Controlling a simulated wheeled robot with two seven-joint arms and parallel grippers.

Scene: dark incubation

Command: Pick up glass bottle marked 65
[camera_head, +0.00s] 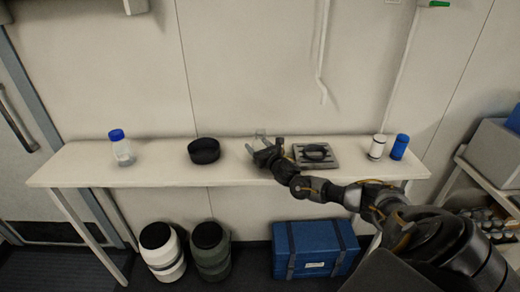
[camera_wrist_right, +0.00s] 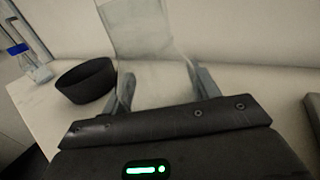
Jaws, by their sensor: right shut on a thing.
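My right gripper (camera_head: 264,150) is above the back part of the white table (camera_head: 160,177), between a black bowl and a grey plate. It is shut on a clear glass bottle, whose top shows faintly in the head view (camera_head: 260,134). In the right wrist view, the glass bottle (camera_wrist_right: 146,40) stands out between the two fingers (camera_wrist_right: 158,88). No marking can be read on it, and I cannot tell whether it touches the table. My left gripper is in neither view.
The black bowl (camera_head: 203,151) is left of the gripper, with a blue-capped bottle (camera_head: 122,152) farther left. Right are the grey plate (camera_head: 328,164) with a dark item, a white container (camera_head: 377,147) and a blue one (camera_head: 399,147). The wall is close behind.

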